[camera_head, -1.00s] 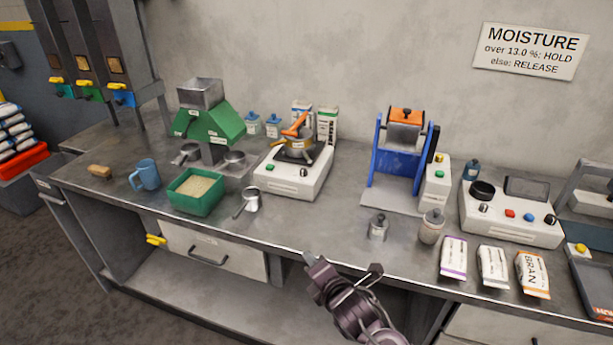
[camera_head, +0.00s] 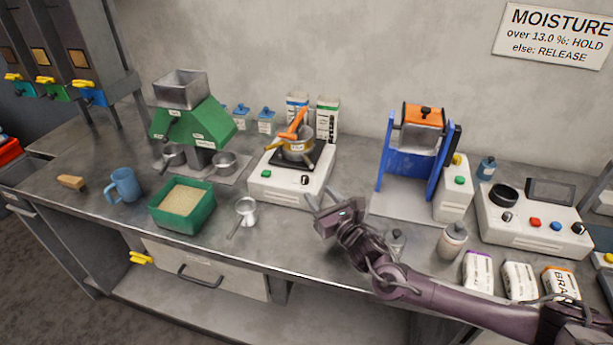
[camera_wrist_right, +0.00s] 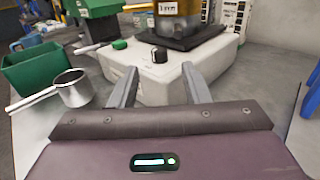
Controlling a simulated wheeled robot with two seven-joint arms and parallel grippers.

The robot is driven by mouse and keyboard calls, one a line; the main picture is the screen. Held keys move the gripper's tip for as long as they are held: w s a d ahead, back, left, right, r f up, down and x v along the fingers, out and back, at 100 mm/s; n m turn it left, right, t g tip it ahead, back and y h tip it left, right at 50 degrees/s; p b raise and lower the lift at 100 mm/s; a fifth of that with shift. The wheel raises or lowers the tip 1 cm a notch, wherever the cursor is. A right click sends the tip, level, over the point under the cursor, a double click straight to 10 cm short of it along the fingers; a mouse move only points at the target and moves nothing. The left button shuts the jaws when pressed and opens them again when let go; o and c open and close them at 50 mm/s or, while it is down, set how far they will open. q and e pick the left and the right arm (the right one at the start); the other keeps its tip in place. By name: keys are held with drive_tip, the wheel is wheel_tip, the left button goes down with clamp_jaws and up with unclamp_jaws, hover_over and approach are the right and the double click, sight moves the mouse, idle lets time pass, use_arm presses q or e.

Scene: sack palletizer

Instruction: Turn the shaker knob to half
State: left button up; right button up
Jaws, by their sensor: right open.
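The shaker (camera_head: 280,187) is a white box on the bench with a dark plate and a brass pan on top. Its small black knob (camera_head: 305,180) is on the front, right of a green button (camera_head: 267,174). My right gripper (camera_head: 322,200) is open and empty, just in front of the shaker's right front corner. In the right wrist view the black knob (camera_wrist_right: 159,54) shows ahead, between the two fingers but beyond their tips, not touched. The knob's exact setting is too small to read. My left gripper is not in view.
A metal scoop (camera_head: 245,212) and a green tray of grain (camera_head: 182,207) stand left of the gripper. A blue-framed machine (camera_head: 408,165) stands to the right. The bench's front edge (camera_head: 250,262) runs below.

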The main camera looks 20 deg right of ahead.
sight(307, 180)
drive_tip(key=w, duration=0.2)
drive_tip(key=w+a, duration=0.1)
drive_tip(key=shift+w+r+p, duration=0.25)
drive_tip(key=shift+w+p, duration=0.1)
drive_tip(key=shift+w, duration=0.05)
drive_tip(key=shift+w+a+f, duration=0.15)
drive_tip(key=shift+w+f, duration=0.05)
drive_tip(key=shift+w, duration=0.8)
drive_tip(key=c, duration=0.4)
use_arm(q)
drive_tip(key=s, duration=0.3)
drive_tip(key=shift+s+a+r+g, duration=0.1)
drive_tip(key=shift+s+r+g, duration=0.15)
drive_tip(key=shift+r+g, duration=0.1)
use_arm(e)
clamp_jaws()
